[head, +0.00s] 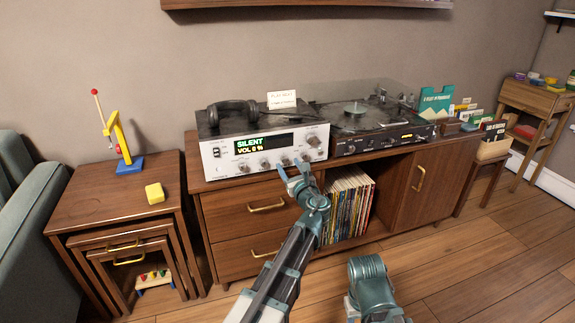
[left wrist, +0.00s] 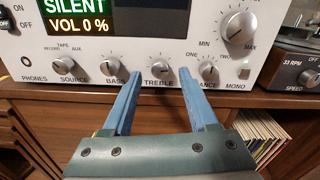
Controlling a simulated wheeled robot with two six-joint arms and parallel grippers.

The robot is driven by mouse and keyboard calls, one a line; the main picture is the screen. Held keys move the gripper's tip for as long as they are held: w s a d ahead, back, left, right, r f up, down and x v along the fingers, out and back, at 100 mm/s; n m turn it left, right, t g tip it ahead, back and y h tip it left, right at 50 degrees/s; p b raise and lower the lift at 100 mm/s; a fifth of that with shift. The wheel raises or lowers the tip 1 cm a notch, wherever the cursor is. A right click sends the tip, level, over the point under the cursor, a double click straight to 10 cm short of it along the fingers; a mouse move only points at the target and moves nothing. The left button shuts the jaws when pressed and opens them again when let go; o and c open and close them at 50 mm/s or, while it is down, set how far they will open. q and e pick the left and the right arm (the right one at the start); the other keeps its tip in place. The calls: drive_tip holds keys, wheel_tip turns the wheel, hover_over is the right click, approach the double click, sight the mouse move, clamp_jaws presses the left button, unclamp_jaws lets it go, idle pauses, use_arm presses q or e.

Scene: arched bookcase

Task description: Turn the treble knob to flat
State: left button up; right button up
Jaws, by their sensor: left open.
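The silver amplifier (head: 222,160) stands on the cabinet's left side, its display reading "SILENT" and "VOL 0 %". Its treble knob (left wrist: 161,71) is a small round silver knob in the lower row, between the bass knob (left wrist: 113,64) and the balance knob (left wrist: 209,70). I cannot read the treble pointer's exact angle. My left gripper (head: 292,166) is open and empty in front of the panel. In the left wrist view its blue fingertips (left wrist: 160,77) lie to either side of the treble knob; contact cannot be told.
A turntable (head: 362,146) stands right of the amplifier. Black headphones (head: 233,108) and a white card (head: 283,97) are on top of the amplifier. A large volume knob (left wrist: 238,27) sits above the balance knob. The wooden cabinet (head: 222,205) extends below; its front edge is close under my left gripper.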

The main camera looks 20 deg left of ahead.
use_arm(q)
drive_tip(key=shift+x, duration=0.9)
clamp_jaws()
